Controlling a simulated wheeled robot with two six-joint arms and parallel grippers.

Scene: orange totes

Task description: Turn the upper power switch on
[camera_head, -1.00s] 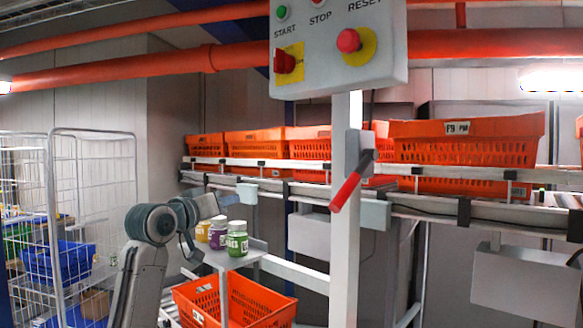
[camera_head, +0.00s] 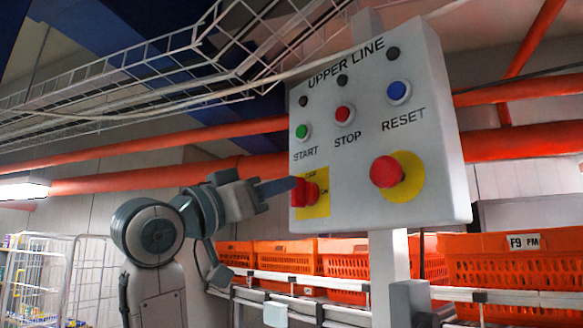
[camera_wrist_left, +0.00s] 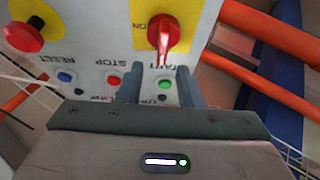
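A grey control panel (camera_head: 380,130) marked UPPER LINE fills the right of the head view. Its red rotary switch (camera_head: 305,192) sits on a yellow plate (camera_head: 318,209) at the lower left. In the left wrist view the switch (camera_wrist_left: 163,36) appears upside down, its handle roughly vertical, with the ON label beside it to the left. My left gripper (camera_head: 286,186) is raised just left of the switch. In the left wrist view its two fingers (camera_wrist_left: 160,72) are apart, with the handle in line between and beyond them. Contact cannot be told. My right gripper is out of view.
The panel also carries a green START button (camera_head: 302,131), a red STOP button (camera_head: 344,115), a blue RESET button (camera_head: 398,92) and a red mushroom button (camera_head: 387,171). Orange totes (camera_head: 290,258) stand behind on a rack. A wire tray (camera_head: 150,75) hangs overhead.

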